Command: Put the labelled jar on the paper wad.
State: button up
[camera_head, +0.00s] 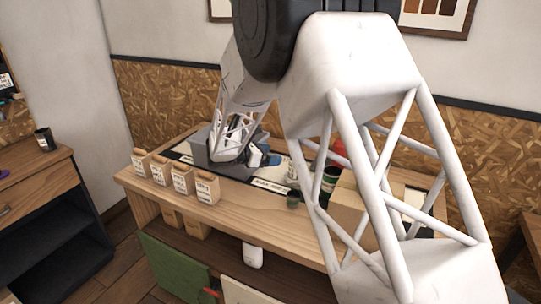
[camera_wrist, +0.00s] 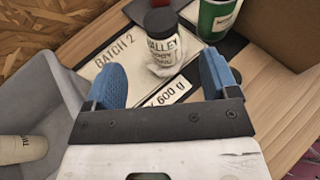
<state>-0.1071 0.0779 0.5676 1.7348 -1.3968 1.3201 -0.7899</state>
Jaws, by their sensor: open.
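The labelled jar (camera_wrist: 163,47) stands upright in the wrist view, with a black lid and a pale label with dark lettering. It is on or beside the pale "BATCH 2" sheet (camera_wrist: 105,72). My gripper (camera_wrist: 162,72) is open, with its blue fingers to the left and right of the jar's lower part in the picture. I cannot tell whether either finger touches it. In the head view, my gripper (camera_head: 258,156) is over the back of the bench, and my arm hides much around it. I cannot make out a separate paper wad.
A grey bin (camera_wrist: 42,92) at left holds a pale labelled cylinder (camera_wrist: 22,149). A green container (camera_wrist: 216,18) stands behind the jar at right, near a cardboard box (camera_wrist: 287,32).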

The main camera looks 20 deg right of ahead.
dwell(0.3)
jog(key=s+r+m+g+y, duration=0.1)
jog(key=s+r+m+y, duration=0.3)
jog(key=s, duration=0.6)
jog(key=s+r+m+g+y, duration=0.15)
jog(key=s+r+m, duration=0.35)
jog(key=s, duration=0.6)
jog(key=s+a+m+t+y, duration=0.1)
jog(key=s+a+m+y, duration=0.1)
jog(key=s, duration=0.6)
jog(key=s+a+r+m+t+y, duration=0.1)
jog(key=s+a+m+y, duration=0.2)
jog(key=s, duration=0.5)
jog(key=s+a+m+t+y, duration=0.1)
jog(key=s+a+m+y, duration=0.2)
jog(key=s+m, duration=0.3)
jog(key=s+y, duration=0.1)
jog(key=s, duration=0.2)
jog(key=shift+a+r, duration=0.2)
jog(key=shift+r, duration=0.2)
